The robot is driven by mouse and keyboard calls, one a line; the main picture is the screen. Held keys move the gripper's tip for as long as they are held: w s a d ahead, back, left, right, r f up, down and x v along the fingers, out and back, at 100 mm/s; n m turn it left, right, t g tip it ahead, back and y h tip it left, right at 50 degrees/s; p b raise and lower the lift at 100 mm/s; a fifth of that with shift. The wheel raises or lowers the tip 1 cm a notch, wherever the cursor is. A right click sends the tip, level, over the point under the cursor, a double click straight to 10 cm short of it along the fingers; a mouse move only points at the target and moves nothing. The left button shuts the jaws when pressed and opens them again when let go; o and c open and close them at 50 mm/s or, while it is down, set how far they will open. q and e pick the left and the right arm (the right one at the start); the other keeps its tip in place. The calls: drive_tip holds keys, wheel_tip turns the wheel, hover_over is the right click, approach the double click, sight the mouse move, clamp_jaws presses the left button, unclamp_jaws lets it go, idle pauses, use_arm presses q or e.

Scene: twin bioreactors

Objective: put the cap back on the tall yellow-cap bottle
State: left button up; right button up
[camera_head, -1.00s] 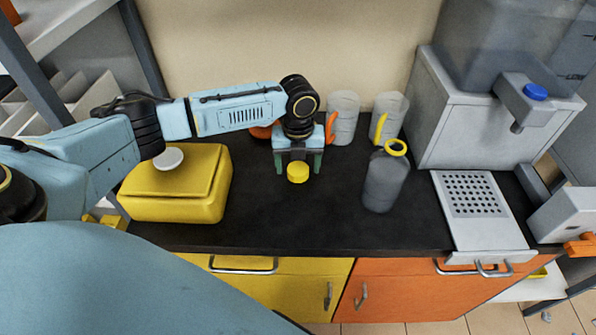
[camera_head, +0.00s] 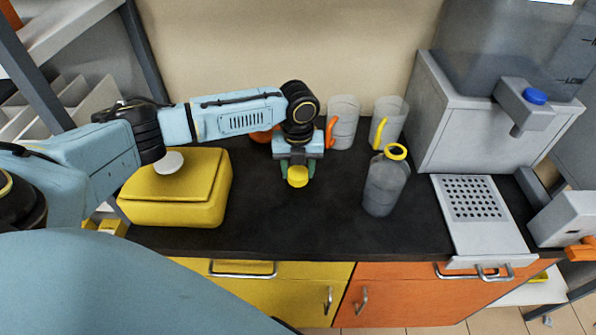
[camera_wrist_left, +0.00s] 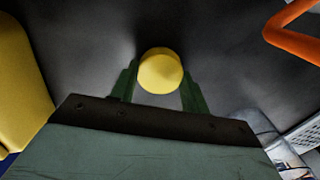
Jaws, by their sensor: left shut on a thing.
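The yellow cap (camera_head: 298,177) is between the fingers of my left gripper (camera_head: 297,172), which is shut on it. The cap also shows in the left wrist view (camera_wrist_left: 160,71), between the two green fingertips (camera_wrist_left: 160,90). The tall bottle (camera_head: 385,187) is grey and stands upright on the dark counter, to the right of the gripper. Its open neck has a yellow ring (camera_head: 396,151) and no cap on it. The gripper and the bottle are well apart. Whether the cap touches the counter I cannot tell. My right gripper is not in view.
A yellow box (camera_head: 178,190) stands on the left of the counter (camera_head: 290,226). Two clear jugs (camera_head: 342,123) (camera_head: 388,122) with orange and yellow handles stand behind the bottle. A grey dispenser (camera_head: 470,120) with a perforated tray (camera_head: 474,198) is on the right. The counter's front middle is clear.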

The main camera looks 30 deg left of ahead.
sight(298, 173)
use_arm(q)
wheel_tip(298, 173, up, 10)
drive_tip(key=p, duration=0.1)
idle(0.5)
drive_tip(key=s+d+r+n, duration=0.2)
drive_tip(key=d+n, duration=0.2)
drive_tip(key=n, duration=1)
drive_tip(key=s+d+r+n, duration=0.2)
drive_tip(key=d+n, duration=0.3)
drive_tip(key=n, duration=1)
drive_tip(key=shift+s+r, duration=0.4)
drive_tip(key=shift+s, duration=0.15)
